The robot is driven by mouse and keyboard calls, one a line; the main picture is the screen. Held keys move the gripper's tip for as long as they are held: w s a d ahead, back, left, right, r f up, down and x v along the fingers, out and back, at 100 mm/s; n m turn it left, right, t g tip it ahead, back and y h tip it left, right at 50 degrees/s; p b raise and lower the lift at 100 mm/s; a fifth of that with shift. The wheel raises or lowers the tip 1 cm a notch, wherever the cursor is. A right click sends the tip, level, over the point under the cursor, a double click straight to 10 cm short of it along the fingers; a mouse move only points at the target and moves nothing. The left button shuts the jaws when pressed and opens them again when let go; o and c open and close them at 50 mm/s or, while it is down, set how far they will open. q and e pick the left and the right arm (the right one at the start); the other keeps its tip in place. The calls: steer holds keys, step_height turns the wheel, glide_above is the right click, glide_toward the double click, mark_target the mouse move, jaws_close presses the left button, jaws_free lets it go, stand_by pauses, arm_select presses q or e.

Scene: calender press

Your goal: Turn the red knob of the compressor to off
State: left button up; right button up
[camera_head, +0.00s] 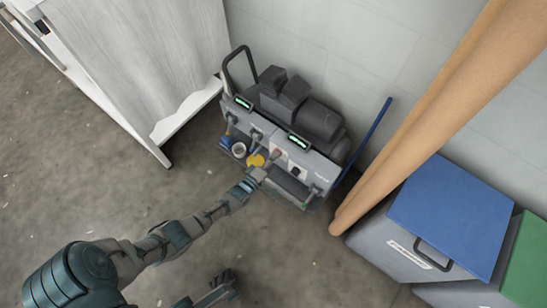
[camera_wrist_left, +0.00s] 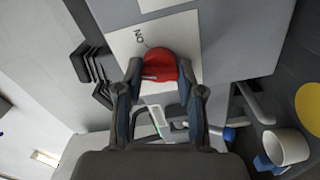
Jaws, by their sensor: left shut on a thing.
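The grey compressor (camera_head: 305,165) stands on the floor against the wall in the head view. Its red knob (camera_wrist_left: 160,65) shows in the wrist view on a white plate (camera_wrist_left: 206,45) with the word ON at its upper left. The knob carries a short pale mark near its lower left. My left gripper (camera_head: 268,165) reaches the compressor's front panel. In the wrist view its two fingers lie on either side of the knob and are shut on it. My right gripper (camera_head: 217,288) is at the bottom of the head view, away from the compressor; its jaw state is unclear.
A yellow round part (camera_head: 256,160) and a white cup-like part (camera_head: 239,150) sit left of my left gripper. A white cabinet (camera_head: 150,60) stands at left. Tan rolls (camera_head: 430,120) and a blue-lidded bin (camera_head: 452,215) stand at right. The floor in front is clear.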

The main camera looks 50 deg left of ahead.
arm_select(q)
steer(key=shift+s+a+f+n, duration=0.1)
steer(key=shift+a+n, duration=0.05)
steer(key=shift+n, duration=0.7)
steer(key=shift+s+a+f+n, duration=0.1)
steer(key=shift+a+n, duration=0.05)
steer(key=shift+n, duration=0.7)
steer(key=o, duration=1)
steer(key=shift+a, duration=0.1)
steer(key=shift+o, duration=0.7)
steer(key=shift+w, duration=0.1)
steer(key=v, duration=1.2)
